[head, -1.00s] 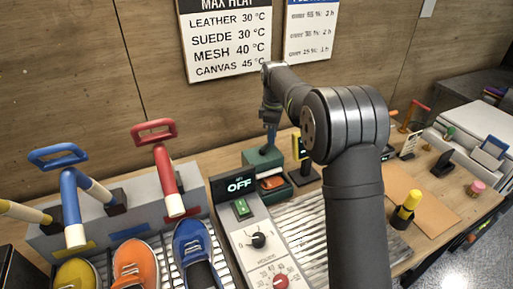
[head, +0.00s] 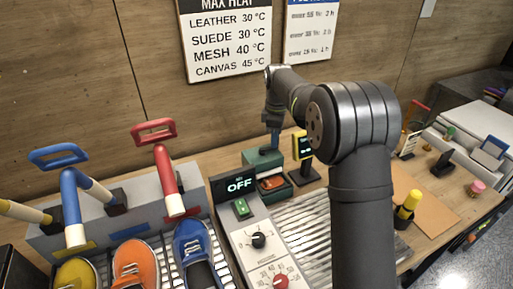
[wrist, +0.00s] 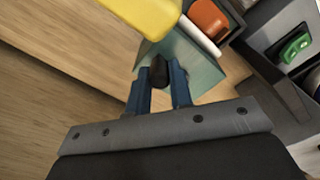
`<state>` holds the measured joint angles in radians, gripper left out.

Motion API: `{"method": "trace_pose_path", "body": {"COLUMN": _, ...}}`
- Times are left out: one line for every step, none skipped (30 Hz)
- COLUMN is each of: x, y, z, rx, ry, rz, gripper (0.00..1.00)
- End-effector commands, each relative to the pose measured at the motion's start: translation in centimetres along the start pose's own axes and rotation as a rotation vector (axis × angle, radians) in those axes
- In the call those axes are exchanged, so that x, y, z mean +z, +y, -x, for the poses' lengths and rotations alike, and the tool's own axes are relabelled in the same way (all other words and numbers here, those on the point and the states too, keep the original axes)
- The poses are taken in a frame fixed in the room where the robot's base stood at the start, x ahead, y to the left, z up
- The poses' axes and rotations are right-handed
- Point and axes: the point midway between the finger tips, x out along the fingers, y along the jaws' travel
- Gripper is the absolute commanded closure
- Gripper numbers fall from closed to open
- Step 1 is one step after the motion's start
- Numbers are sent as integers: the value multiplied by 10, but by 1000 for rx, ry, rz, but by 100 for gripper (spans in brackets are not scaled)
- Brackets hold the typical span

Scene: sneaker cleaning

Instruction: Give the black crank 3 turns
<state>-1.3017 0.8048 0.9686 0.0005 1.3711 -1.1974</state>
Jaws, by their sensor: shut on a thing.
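The black crank's knob (wrist: 159,70) sits between the blue fingers of my gripper (wrist: 160,88) in the wrist view. My gripper is shut on it. In the head view my gripper (head: 274,138) points down at the top of a green box (head: 263,159). The crank cannot be made out there. The same green box (wrist: 202,68) lies below the knob in the wrist view. The crank's arm and pivot are hidden, so its angle cannot be told.
A yellow-framed display (head: 304,145) stands close on the box's right. A control panel (head: 262,225) with an OFF display is in front. Colored shoes and levers stand at left.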

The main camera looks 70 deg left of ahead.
Motion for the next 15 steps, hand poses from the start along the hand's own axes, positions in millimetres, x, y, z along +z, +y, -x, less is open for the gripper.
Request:
{"method": "trace_pose_path", "body": {"x": 0, "y": -3, "z": 1, "rx": -1, "ry": 2, "rz": 1, "gripper": 88}}
{"method": "trace_pose_path", "body": {"x": 1, "y": -5, "z": 1, "rx": -1, "ry": 1, "rz": 1, "gripper": 88}}
{"method": "trace_pose_path", "body": {"x": 2, "y": -7, "z": 0, "rx": -2, "ry": 1, "rz": 1, "gripper": 87}}
{"method": "trace_pose_path", "body": {"x": 3, "y": -8, "z": 0, "rx": -2, "ry": 1, "rz": 1, "gripper": 87}}
{"method": "trace_pose_path", "body": {"x": 4, "y": -9, "z": 1, "rx": -1, "ry": 1, "rz": 1, "gripper": 88}}
{"method": "trace_pose_path", "body": {"x": 5, "y": -10, "z": 1, "rx": 0, "ry": 1, "rz": 1, "gripper": 87}}
{"method": "trace_pose_path", "body": {"x": 5, "y": -10, "z": 1, "rx": 1, "ry": 1, "rz": 1, "gripper": 87}}
{"method": "trace_pose_path", "body": {"x": 5, "y": -10, "z": 1, "rx": 1, "ry": 1, "rz": 1, "gripper": 87}}
{"method": "trace_pose_path", "body": {"x": 6, "y": -10, "z": 1, "rx": 1, "ry": 1, "rz": 0, "gripper": 87}}
{"method": "trace_pose_path", "body": {"x": 6, "y": -10, "z": 1, "rx": 1, "ry": 1, "rz": 0, "gripper": 87}}
{"method": "trace_pose_path", "body": {"x": 6, "y": -10, "z": 1, "rx": 2, "ry": 1, "rz": 0, "gripper": 88}}
{"method": "trace_pose_path", "body": {"x": 6, "y": -10, "z": 1, "rx": 2, "ry": 1, "rz": 0, "gripper": 88}}
{"method": "trace_pose_path", "body": {"x": 6, "y": -10, "z": 1, "rx": 2, "ry": 1, "rz": 0, "gripper": 88}}
{"method": "trace_pose_path", "body": {"x": 6, "y": -10, "z": 1, "rx": 3, "ry": 1, "rz": 0, "gripper": 88}}
{"method": "trace_pose_path", "body": {"x": 6, "y": -10, "z": 1, "rx": 3, "ry": 1, "rz": -1, "gripper": 88}}
